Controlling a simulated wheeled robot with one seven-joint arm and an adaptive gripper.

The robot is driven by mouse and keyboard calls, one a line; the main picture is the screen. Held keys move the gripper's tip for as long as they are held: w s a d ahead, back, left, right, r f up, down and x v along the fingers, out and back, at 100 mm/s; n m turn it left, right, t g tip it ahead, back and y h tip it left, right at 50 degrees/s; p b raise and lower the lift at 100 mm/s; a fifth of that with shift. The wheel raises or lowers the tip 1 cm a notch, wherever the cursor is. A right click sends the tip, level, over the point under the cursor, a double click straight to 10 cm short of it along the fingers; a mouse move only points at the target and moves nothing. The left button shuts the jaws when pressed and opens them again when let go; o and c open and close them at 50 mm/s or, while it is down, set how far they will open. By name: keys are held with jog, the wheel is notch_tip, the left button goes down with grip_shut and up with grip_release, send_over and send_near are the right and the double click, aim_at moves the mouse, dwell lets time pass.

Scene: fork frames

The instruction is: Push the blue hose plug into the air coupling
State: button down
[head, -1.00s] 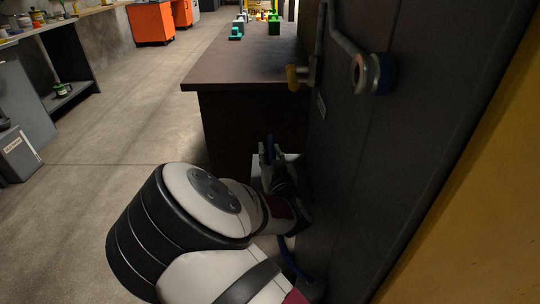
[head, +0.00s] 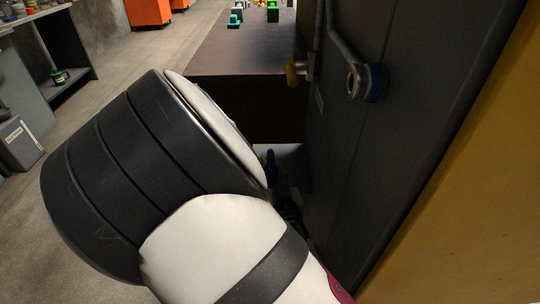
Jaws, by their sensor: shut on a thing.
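A round metal fitting with a blue ring (head: 365,82), which looks like the air coupling, sits on the dark panel at the end of a grey pipe. Its mouth faces left. My gripper (head: 279,184) is low beside the panel, mostly hidden behind my own arm. It is shut on the blue hose plug (head: 271,164), of which only a small upright blue part shows. The plug is below and left of the coupling, well apart from it. The hose is hidden.
A yellow-handled brass valve (head: 296,72) sticks out from the panel (head: 400,140), left of the coupling. A brown-topped bench (head: 250,50) with small green and teal blocks stands behind. Open floor lies at left.

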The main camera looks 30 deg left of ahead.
jog(key=shift+s+d, duration=0.2)
jog(key=shift+s, duration=0.15)
jog(key=shift+r, duration=0.25)
jog(key=shift+r+p, duration=1.85)
jog(key=shift+r, duration=0.7)
